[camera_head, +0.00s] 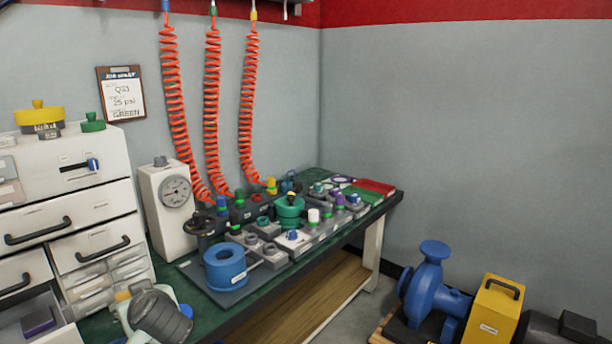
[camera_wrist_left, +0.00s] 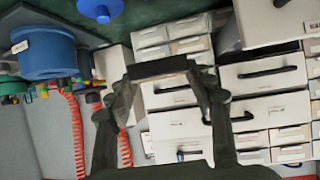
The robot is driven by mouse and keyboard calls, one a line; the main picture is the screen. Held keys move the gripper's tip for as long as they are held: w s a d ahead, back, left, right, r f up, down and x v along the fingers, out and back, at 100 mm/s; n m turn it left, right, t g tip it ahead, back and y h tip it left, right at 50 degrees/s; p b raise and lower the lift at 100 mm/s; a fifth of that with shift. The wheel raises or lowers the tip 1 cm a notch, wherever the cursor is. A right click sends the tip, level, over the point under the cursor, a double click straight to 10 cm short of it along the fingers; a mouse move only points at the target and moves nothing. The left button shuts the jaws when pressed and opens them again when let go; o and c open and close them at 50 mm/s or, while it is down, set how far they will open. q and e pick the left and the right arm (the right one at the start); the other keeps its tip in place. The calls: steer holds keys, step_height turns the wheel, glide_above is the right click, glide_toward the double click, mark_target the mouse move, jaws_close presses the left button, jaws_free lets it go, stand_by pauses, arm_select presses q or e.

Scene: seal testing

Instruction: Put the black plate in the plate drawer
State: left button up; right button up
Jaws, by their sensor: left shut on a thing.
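The black plate (camera_wrist_left: 158,69) is a small dark slab held between the fingertips of my left gripper (camera_wrist_left: 160,80) in the left wrist view. The plate is clear of the drawer fronts behind it. In the head view my left arm shows at the bottom edge, but the plate cannot be made out there. A white drawer cabinet (camera_head: 97,192) stands at the left. A drawer at its lower left (camera_head: 12,335) is open with a dark purple block (camera_head: 39,323) in it. I cannot read which drawer is the plate drawer. My right gripper is not in view.
The green bench (camera_head: 352,222) holds a gauge box (camera_head: 168,212), a blue cylinder (camera_head: 225,268) and several fittings. Red coiled hoses (camera_head: 212,105) hang over it. A blue pump (camera_head: 430,290) stands on the floor at right. The cabinet also fills the right of the wrist view (camera_wrist_left: 226,78).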

arm_select(q)
steer(key=s+d+m+t+h, duration=0.1)
steer(key=d, duration=0.1)
steer(key=s+d+f+m+h, duration=0.1)
steer(key=s+d+m+h, duration=0.1)
steer(key=d, duration=0.1)
steer(key=s+d+m+t+h, duration=0.1)
steer(key=d, duration=0.1)
steer(key=shift+s+d+f+m+t, duration=0.15)
steer(key=shift+d+f+m+t, duration=0.15)
steer(key=shift+f+m, duration=0.1)
steer(key=s+d+m+h, duration=0.1)
steer(key=d, duration=0.1)
steer(key=s+d+r+m+h, duration=0.1)
steer(key=s+d+h, duration=0.1)
steer(key=s+d+r+m+h, duration=0.1)
steer(key=s+d, duration=0.1)
steer(key=d, duration=0.1)
steer(key=shift+s+r+m+t+b, duration=0.1)
steer(key=shift+m+t+b, duration=0.3)
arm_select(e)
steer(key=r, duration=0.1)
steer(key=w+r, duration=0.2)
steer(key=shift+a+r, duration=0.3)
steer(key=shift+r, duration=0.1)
arm_select(q)
steer(key=shift+a, duration=0.1)
